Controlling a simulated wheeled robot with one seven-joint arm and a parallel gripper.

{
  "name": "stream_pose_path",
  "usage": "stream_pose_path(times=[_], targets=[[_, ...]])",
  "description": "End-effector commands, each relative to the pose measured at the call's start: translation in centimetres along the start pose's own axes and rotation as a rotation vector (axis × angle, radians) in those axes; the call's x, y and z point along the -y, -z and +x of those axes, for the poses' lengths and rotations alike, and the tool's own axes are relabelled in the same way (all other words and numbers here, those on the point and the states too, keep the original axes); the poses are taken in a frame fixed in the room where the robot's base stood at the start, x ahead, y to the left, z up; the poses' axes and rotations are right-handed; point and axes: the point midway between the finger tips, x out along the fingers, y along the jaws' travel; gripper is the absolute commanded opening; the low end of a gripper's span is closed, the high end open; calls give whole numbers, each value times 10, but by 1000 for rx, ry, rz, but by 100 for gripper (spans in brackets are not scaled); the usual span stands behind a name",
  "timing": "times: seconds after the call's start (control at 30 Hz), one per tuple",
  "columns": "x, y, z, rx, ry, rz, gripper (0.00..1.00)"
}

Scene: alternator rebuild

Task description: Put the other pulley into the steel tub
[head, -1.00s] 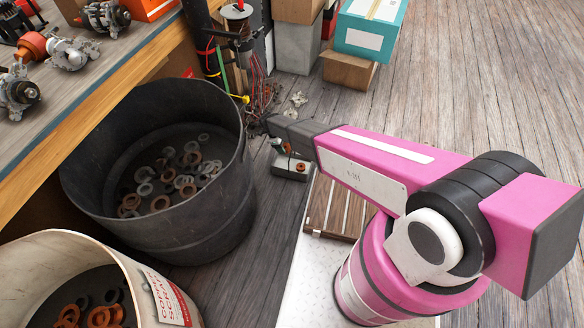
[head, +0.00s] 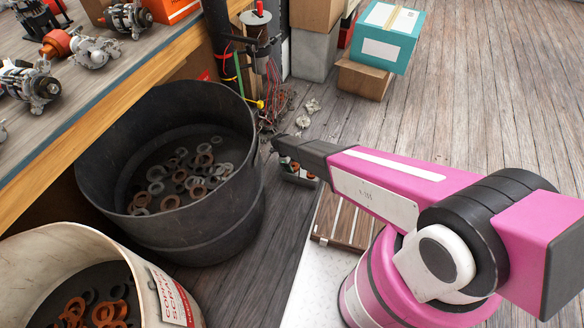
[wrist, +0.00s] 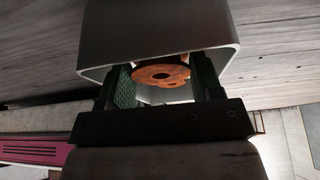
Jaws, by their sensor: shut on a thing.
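In the wrist view, my gripper (wrist: 164,88) has its green-padded fingers on either side of a round orange-brown pulley (wrist: 161,74) with a centre hole, and is shut on it. The pulley shows in front of the open inside of a grey box (wrist: 100,42); I cannot tell if it touches the box. A large dark metal tub (head: 205,243), which I take as the steel tub, stands left of my arm with grey and rusty rings inside.
A pale tub (head: 150,290) with copper-coloured rings and a scrap label stands at lower left. A workbench (head: 105,105) with alternator parts runs along the left. Cables (head: 275,95) lie behind the dark tub, and boxes (head: 380,40) are stacked behind. Floor at right is clear.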

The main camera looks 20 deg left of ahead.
Motion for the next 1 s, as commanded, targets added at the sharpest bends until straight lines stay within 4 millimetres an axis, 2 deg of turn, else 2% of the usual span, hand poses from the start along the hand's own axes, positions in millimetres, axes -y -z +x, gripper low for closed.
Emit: stream_pose_path(times=[0.03,0.13,0.5,0.53,0.57,0.87,1.0], targets=[[1,-4,9,-2,-1,0,26],[0,-7,16,-1,-1,0,26],[0,-8,19,-1,0,0,26],[0,-8,19,0,0,0,66],[0,-8,19,0,0,0,70],[0,-7,18,0,0,0,70],[0,-6,10,0,0,0,70]])
